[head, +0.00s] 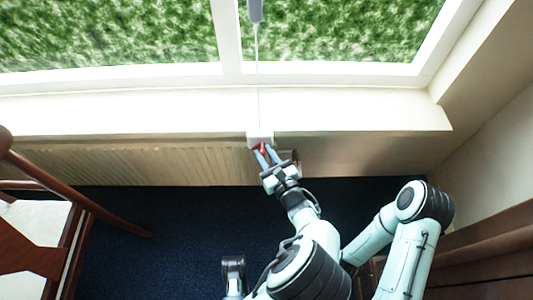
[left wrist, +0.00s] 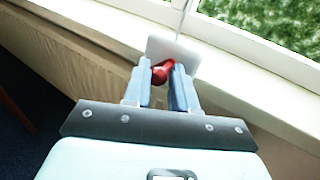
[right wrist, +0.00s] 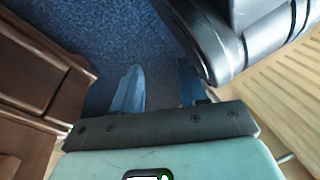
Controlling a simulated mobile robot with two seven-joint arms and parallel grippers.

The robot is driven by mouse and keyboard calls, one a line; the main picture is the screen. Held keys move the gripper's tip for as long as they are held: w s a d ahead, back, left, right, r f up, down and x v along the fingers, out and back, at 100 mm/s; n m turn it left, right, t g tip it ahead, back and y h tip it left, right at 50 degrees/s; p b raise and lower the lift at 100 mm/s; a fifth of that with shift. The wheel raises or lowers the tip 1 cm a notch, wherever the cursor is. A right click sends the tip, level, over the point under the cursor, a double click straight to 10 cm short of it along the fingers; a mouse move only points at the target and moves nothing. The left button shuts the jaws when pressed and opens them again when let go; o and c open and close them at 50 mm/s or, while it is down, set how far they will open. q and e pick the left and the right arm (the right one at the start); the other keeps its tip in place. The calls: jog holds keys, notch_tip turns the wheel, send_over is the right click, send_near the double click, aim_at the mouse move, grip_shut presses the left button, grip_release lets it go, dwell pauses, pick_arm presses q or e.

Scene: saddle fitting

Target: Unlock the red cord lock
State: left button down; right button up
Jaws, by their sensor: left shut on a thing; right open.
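The red cord lock (head: 262,148) sits at a small white mount (head: 260,138) on the edge of the window sill. A thin pale cord (head: 258,90) runs up from the mount. My left gripper (head: 266,153) is shut on the red lock. In the left wrist view the lock (left wrist: 161,73) lies between the blue fingertips (left wrist: 162,67), in front of the white mount (left wrist: 172,52); the fingers hide part of it. My right gripper (right wrist: 160,70) is open and empty over dark blue floor in the right wrist view.
The window sill (head: 350,118) runs across above a ribbed radiator (head: 120,165). A grey piece (head: 255,10) hangs at the cord's upper end. A wooden chair (head: 85,205) stands at left, brown wooden furniture (head: 495,255) at right.

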pick_arm(q)
jog(key=shift+a+r+n+g+p, duration=0.35)
jog(key=shift+a+n+g+p, duration=0.05)
jog(key=shift+n+p, duration=0.35)
jog(key=shift+a+n+h+p, duration=0.25)
jog(key=shift+n+h+p, duration=0.15)
jog(key=shift+n+p, duration=0.05)
jog(key=shift+s+a+n+g+h+p, duration=0.1)
jog(key=shift+a+n+g+h+p, duration=0.15)
jog(key=shift+n+g+h+p, duration=0.25)
pick_arm(e)
notch_tip(320, 180, up, 6)
jog(key=w+a, duration=0.1)
jog(key=a, duration=0.1)
jog(key=shift+w+f+t, duration=0.15)
jog(key=shift+t, duration=0.15)
pick_arm(q)
jog(key=shift+a, duration=0.1)
jog(key=c, duration=1)
grip_release()
jog(key=shift+r, duration=0.1)
